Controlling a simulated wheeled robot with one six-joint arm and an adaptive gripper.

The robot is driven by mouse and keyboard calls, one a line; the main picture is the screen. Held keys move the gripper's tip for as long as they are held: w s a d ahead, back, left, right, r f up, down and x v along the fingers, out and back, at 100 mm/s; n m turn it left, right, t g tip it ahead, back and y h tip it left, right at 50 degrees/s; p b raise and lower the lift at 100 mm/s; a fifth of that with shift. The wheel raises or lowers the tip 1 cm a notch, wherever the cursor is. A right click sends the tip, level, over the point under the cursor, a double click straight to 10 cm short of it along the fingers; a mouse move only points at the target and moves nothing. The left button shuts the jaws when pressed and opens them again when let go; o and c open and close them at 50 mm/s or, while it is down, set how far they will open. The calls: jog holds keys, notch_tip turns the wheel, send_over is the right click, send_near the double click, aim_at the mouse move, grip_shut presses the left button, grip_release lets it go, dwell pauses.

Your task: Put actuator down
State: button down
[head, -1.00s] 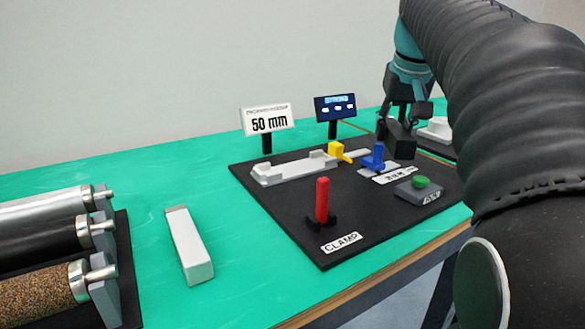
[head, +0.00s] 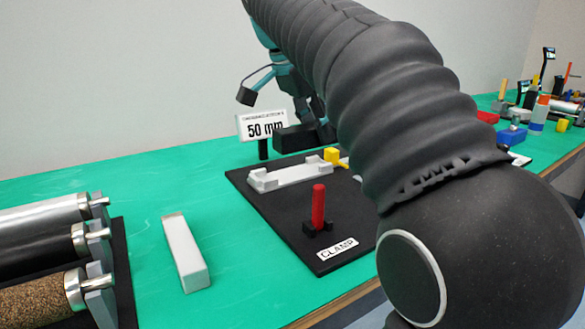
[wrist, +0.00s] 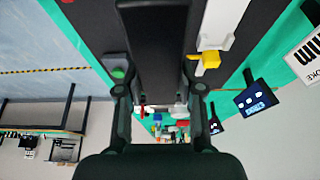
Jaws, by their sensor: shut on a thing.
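The actuator, a black bar-like block (head: 296,139), is held in my gripper (head: 312,118). In the head view it appears just above and behind the white cradle (head: 290,177) on the black base plate; I cannot tell the exact gap. In the wrist view the dark actuator (wrist: 157,45) runs lengthwise between the two fingers of my gripper (wrist: 160,95), which are shut on it. The white cradle also shows in the wrist view (wrist: 222,20), beside the actuator. A yellow piece (head: 331,156) sits at the cradle's right end.
A red lever (head: 318,207) stands at the plate's front by the CLAMP label (head: 338,248). The 50 mm sign (head: 263,126) stands behind the cradle. A white block (head: 184,255) and rollers (head: 45,240) lie left. My arm hides the plate's right side.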

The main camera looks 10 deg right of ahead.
send_over(296, 173)
jog(key=a, duration=0.1)
jog(key=f, duration=0.6)
jog(key=shift+s+a+f+p, duration=0.1)
jog(key=shift+s+f+p, duration=0.1)
jog(key=shift+p, duration=0.15)
jog(key=shift+f+b, duration=0.4)
jog(key=shift+f, duration=1.65)
jog(key=shift+f, duration=0.1)
jog(key=c, duration=0.7)
grip_release()
jog(key=shift+p+v, duration=0.4)
jog(key=shift+v, duration=5.7)
